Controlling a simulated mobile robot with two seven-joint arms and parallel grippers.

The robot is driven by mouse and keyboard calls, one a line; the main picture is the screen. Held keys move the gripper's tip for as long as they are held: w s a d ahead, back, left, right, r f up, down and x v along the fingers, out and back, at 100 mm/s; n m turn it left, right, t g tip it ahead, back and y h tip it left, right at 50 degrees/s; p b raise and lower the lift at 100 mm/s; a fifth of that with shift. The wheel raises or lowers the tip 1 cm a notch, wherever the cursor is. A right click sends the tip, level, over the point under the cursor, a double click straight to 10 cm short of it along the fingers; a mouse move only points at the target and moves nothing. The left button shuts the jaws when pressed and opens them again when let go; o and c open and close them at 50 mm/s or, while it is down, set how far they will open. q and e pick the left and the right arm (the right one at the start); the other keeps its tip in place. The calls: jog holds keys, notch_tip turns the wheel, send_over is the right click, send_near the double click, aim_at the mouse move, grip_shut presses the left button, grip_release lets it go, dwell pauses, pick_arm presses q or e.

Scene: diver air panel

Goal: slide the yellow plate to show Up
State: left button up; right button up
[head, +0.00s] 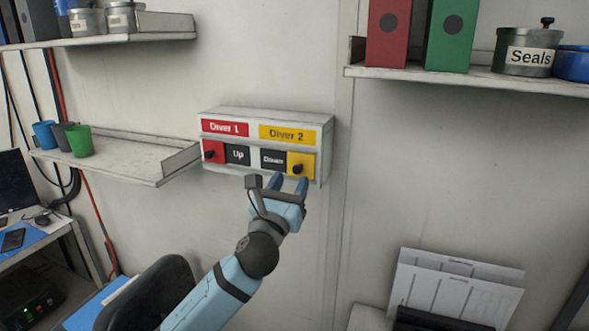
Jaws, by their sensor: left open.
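The white panel box (266,113) is on the wall with a red "Diver 1" label (225,128) and a yellow "Diver 2" label (287,134). The yellow plate (306,160) with a black knob (296,169) sits at the right end of its slot, under "Diver 2". The word "Down" (272,159) shows to its left. The red plate (213,146) with its knob sits at the left, with "Up" (237,155) showing beside it. My left gripper (289,183) is open just below the yellow plate, its fingertips near the knob. I cannot tell whether they touch. My right gripper is not in view.
A shelf (120,158) with several cups is left of the panel. An upper right shelf (480,80) holds binders and a "Seals" pot (526,55). Papers (450,290) stand at lower right. The wall right of the panel is clear.

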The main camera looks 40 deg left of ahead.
pick_arm(q)
jog(key=shift+x, duration=1.4)
jog(key=shift+c, duration=0.5)
grip_shut()
jog(key=a, duration=0.2)
jog(key=s+a+p, duration=0.1)
jog(key=a, duration=0.4)
jog(key=shift+s+a+p, duration=0.1)
jog(key=shift+s+p, duration=0.25)
jog(key=shift+o, duration=0.5)
grip_release()
jog(key=shift+a, duration=0.1)
